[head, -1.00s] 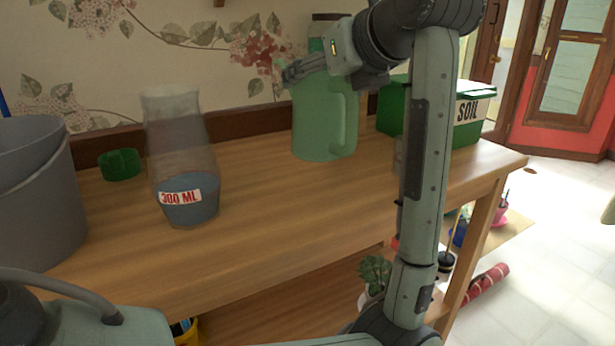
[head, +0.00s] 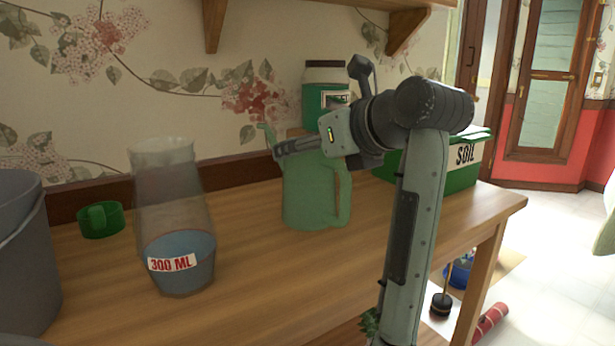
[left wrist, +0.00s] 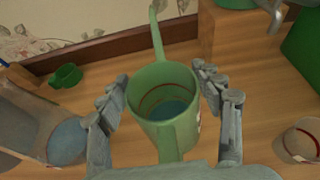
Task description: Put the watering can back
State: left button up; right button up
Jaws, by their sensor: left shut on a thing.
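The green watering can (head: 308,195) stands upright at the back of the wooden table, its spout toward the wall. It also shows from above in the left wrist view (left wrist: 163,95), with bluish liquid and red rings inside. My left gripper (head: 298,147) is at the can's upper body. In the left wrist view its fingers (left wrist: 165,105) are on both sides of the can, shut on it. In the head view I cannot tell whether the can's base fully rests on the table. My right gripper is not in view.
A clear flask (head: 170,200) labelled 300 ML, a green cup (head: 100,220) and a grey bucket (head: 25,255) stand to the left. Behind the can is a green jar (head: 325,90). The SOIL box (head: 455,175) is at right. A shelf (head: 375,3) hangs above.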

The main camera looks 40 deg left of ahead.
aim_at(309, 197)
pick_arm(q)
notch_tip(309, 197, down, 4)
jog(key=shift+r, duration=0.15)
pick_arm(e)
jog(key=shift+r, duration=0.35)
pick_arm(q)
jog(key=shift+f, duration=0.2)
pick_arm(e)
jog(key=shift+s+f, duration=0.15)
pick_arm(q)
jog(key=o, duration=1.9)
jog(key=shift+c, duration=0.2)
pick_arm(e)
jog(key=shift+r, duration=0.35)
